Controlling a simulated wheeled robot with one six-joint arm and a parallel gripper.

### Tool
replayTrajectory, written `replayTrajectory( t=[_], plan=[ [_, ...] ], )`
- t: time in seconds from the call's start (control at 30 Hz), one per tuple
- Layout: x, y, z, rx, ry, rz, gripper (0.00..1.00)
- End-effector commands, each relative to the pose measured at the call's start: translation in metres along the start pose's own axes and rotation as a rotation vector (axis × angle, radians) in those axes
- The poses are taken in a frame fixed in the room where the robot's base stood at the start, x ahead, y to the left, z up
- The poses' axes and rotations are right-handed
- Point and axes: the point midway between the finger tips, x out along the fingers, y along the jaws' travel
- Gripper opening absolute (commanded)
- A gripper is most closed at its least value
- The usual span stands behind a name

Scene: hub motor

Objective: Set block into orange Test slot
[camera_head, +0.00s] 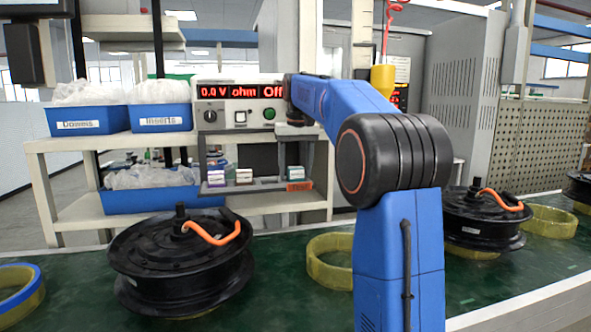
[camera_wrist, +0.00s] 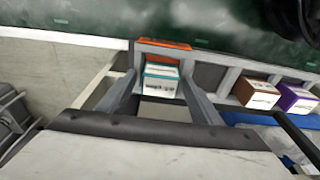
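A white and teal block (camera_head: 294,173) sits at the right end of the shelf under the meter, just behind the orange Test label (camera_head: 299,186). In the wrist view the block (camera_wrist: 162,78) lies by the orange label (camera_wrist: 165,45), in the bay it marks. My gripper (camera_head: 296,163) reaches down over this bay. Its two grey fingers (camera_wrist: 161,82) stand either side of the block, with a narrow gap showing at each side. It looks open. The block's underside is hidden, so I cannot tell how fully it is seated.
A brown-and-white block (camera_head: 244,175) and a purple-and-white block (camera_head: 216,178) stand in bays to the left. The meter (camera_head: 240,92) above reads 0.0 V, ohm, Off. Black hub motors (camera_head: 180,258) and yellow rings (camera_head: 330,260) occupy the green bench. Blue bins (camera_head: 160,117) stand left.

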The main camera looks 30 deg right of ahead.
Motion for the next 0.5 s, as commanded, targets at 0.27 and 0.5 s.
replayTrajectory(
  t=[0.27,0.5],
  plan=[
    [-0.004,0.0,-0.001,0.0,0.001,0.0,0.59],
    [-0.037,0.0,-0.002,0.0,0.004,0.0,0.59]
  ],
)
